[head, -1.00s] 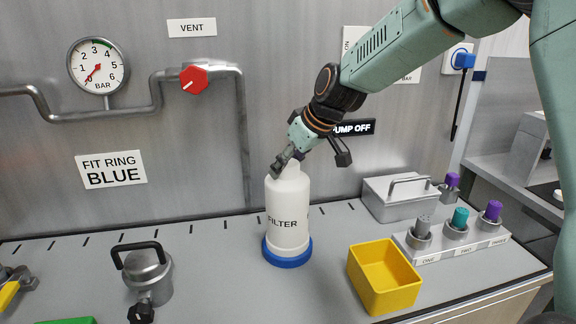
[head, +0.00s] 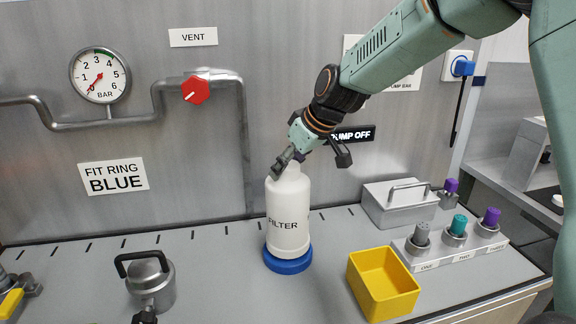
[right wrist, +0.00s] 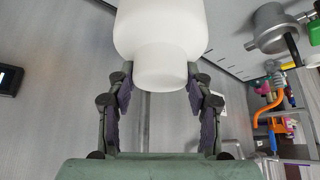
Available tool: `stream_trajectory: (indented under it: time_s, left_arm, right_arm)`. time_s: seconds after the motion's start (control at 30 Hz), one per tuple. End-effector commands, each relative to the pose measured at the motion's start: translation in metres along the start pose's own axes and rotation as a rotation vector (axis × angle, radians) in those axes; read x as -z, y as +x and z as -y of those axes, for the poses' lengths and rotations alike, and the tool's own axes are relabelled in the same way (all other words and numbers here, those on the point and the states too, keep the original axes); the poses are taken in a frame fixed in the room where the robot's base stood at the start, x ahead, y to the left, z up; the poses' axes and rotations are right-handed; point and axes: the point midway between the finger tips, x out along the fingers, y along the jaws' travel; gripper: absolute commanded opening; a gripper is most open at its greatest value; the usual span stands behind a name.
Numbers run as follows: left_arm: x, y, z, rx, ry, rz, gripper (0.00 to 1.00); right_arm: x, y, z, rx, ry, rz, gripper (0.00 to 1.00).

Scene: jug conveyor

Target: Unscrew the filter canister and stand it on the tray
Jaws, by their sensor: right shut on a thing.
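The filter canister (head: 287,205) is a white bottle marked FILTER, standing upright in the head view. Its lower end is at a blue ring (head: 288,262) on the bench. My right gripper (head: 286,162) is shut on the canister's narrow neck from above. In the right wrist view the fingers (right wrist: 160,95) lie on both sides of the white neck (right wrist: 161,68). Whether the canister's thread is still engaged in the ring cannot be told. No tray is clearly recognisable now. My left gripper is not in view.
A yellow open box (head: 383,283) stands right of the canister. Behind it are a grey lidded box (head: 400,205) and a rack (head: 458,252) with coloured plugs. A metal jug (head: 151,283) stands left. A red vent knob (head: 196,90) is on the wall.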

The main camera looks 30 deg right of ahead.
Motion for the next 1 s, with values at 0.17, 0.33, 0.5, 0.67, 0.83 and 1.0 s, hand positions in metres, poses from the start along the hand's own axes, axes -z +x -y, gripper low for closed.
stream_trajectory:
  time_s: [0.17, 0.33, 0.5, 0.67, 0.83, 1.0]
  left_arm:
    - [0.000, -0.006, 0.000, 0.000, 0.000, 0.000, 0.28]
    - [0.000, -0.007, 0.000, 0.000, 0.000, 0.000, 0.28]
    - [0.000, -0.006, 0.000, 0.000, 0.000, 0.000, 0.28]
    - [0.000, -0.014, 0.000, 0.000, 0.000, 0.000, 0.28]
    - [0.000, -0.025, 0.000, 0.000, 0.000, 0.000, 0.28]
    - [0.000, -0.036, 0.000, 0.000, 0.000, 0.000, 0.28]
  right_arm:
    - [0.005, -0.006, -0.001, -0.002, 0.000, -0.004, 0.00]
    - [0.006, -0.007, -0.001, -0.003, 0.000, -0.004, 0.00]
    - [0.005, -0.007, -0.001, -0.003, 0.000, -0.005, 0.00]
    - [0.010, -0.014, -0.001, -0.003, 0.000, -0.005, 0.00]
    - [0.017, -0.025, -0.001, -0.004, 0.000, -0.006, 0.00]
    - [0.024, -0.035, -0.001, -0.004, -0.001, -0.006, 0.00]
